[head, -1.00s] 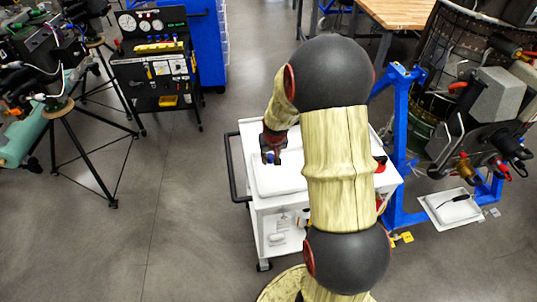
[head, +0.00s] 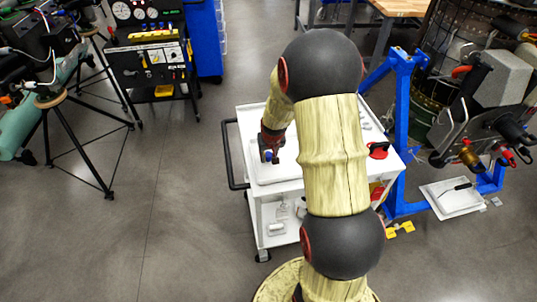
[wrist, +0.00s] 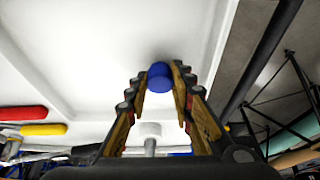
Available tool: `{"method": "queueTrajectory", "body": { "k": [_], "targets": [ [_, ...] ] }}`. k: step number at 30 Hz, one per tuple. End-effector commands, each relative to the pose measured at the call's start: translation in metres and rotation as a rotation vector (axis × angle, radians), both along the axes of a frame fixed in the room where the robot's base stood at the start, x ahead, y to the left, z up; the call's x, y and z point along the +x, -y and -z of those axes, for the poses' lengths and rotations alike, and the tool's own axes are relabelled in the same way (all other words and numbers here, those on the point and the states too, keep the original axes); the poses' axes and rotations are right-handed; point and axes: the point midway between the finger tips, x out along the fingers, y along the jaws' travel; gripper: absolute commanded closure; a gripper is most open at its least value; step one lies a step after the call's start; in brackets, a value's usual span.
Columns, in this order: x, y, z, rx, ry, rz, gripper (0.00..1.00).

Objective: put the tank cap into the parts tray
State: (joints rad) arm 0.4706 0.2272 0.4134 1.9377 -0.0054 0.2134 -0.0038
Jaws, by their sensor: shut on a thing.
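The blue tank cap (wrist: 160,76) is between my fingertips in the wrist view, and my gripper (wrist: 159,80) is shut on it. In the head view my gripper (head: 270,153) is at the left part of the white cart, with the blue cap (head: 268,156) at its tip. The white parts tray (head: 275,176) lies on the cart top under my gripper. Its pale floor (wrist: 90,60) and raised edges show in the wrist view. I cannot tell whether the cap touches the tray. My arm hides part of the cart top.
The white cart (head: 249,118) has a dark push handle (head: 229,155) on its left. A red-and-black item (head: 378,150) lies at its right edge. A blue stand (head: 402,120) with an engine is close on the right. Open floor (head: 180,220) lies to the left.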

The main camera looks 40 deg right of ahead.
Motion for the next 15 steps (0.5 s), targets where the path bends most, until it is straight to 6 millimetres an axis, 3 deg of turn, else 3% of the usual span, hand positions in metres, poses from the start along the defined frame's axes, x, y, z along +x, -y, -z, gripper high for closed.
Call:
{"method": "queueTrajectory", "body": {
  "k": [14,15],
  "targets": [
    [0.0,0.0,0.0066,0.0,0.0,0.0,1.0],
    [-0.0001,0.0,0.0068,0.0,0.0,0.0,0.76]
  ]
}}
